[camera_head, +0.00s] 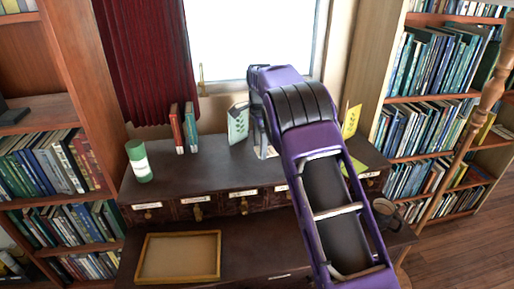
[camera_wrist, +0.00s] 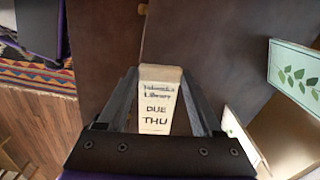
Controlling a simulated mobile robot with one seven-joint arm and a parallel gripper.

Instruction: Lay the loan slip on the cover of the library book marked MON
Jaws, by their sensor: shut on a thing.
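My gripper (camera_wrist: 158,78) is shut on a pale slip (camera_wrist: 156,108), seen between the fingers in the wrist view. Its print reads "Library" and "DUE THU". In the head view my gripper (camera_head: 264,145) points down over the back of the dark desk, largely hidden by my purple arm. I cannot read MON on any book. A pale green leaf-patterned book (camera_head: 238,123) stands just left of my gripper, and a leaf-patterned cover (camera_wrist: 295,76) is at the right of the wrist view. A yellow book (camera_head: 352,121) stands right of my arm.
A red book (camera_head: 177,129) and a teal book (camera_head: 192,127) stand on the desk's raised top (camera_head: 200,165). A green-and-white cylinder (camera_head: 138,162) is at its left. A wood-rimmed tray (camera_head: 178,257) lies on the lower surface. Dark glasses or a mug-like item (camera_head: 386,208) sits right of my arm.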

